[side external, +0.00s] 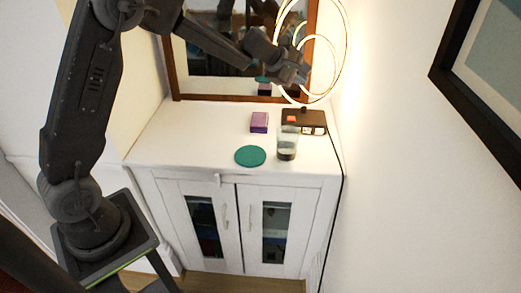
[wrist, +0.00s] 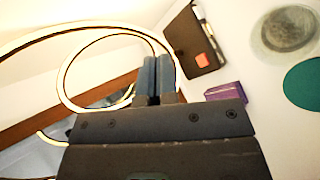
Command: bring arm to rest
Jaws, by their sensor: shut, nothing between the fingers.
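My gripper (side external: 300,76) is raised above the back of the white cabinet, in front of the mirror and beside the glowing ring lamp. In the wrist view its two fingers (wrist: 156,72) lie side by side, shut and empty. It is apart from the things on the cabinet top. My arm reaches in from the left, across the top of the side view.
On the white cabinet (side external: 165,150) stand a purple box (side external: 259,122), a teal disc (side external: 250,156), a glass (side external: 287,145) and a dark tray (side external: 316,117) with a red block (side external: 291,119). The ring lamp (side external: 347,45) and mirror (side external: 200,85) are close to my gripper. The cabinet's left top is clear.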

